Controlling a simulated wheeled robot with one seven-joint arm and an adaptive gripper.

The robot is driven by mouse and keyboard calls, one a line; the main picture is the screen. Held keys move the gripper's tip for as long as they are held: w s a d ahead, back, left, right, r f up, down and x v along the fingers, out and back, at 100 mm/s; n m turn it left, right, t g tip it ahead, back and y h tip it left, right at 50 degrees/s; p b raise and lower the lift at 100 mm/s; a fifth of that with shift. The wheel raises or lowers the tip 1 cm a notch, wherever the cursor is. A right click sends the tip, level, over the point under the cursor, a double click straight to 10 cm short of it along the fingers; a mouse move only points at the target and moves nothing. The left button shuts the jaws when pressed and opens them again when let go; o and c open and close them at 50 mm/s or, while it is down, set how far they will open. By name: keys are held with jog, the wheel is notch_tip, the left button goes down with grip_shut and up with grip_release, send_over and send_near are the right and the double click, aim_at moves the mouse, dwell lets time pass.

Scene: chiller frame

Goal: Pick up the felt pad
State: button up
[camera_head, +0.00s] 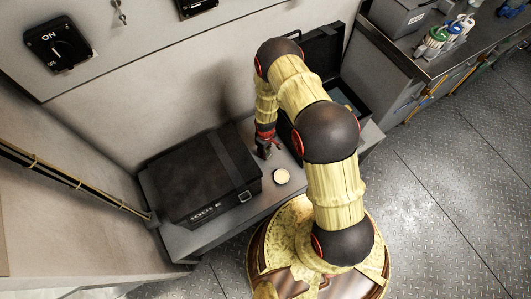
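A small round cream disc (281,177), which looks like the felt pad, lies flat on the grey bench (205,238) to the right of a closed black case. My gripper (264,152) points down over the bench, just behind the disc and a little to its left in the picture. It looks apart from the disc. The fingers are dark and small here, so their opening is not clear. I see nothing held between them.
The closed black case (195,187) with a strap and buckle fills the bench's left part. An open black case (318,52) stands behind my arm, partly hidden. A wall panel with an ON switch (58,45) rises behind. A workbench (440,45) stands at upper right.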

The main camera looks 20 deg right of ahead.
grip_shut()
jog(key=shift+r+p, duration=0.35)
jog(key=shift+r, duration=0.2)
notch_tip(320, 180, up, 2)
jog(key=shift+r+p, duration=0.25)
jog(key=shift+p, duration=0.45)
jog(key=s+d+r+p, duration=0.5)
jog(key=s+r, duration=0.4)
jog(key=s, duration=0.4)
jog(key=shift+d+r, duration=0.15)
jog(key=shift+r, duration=0.05)
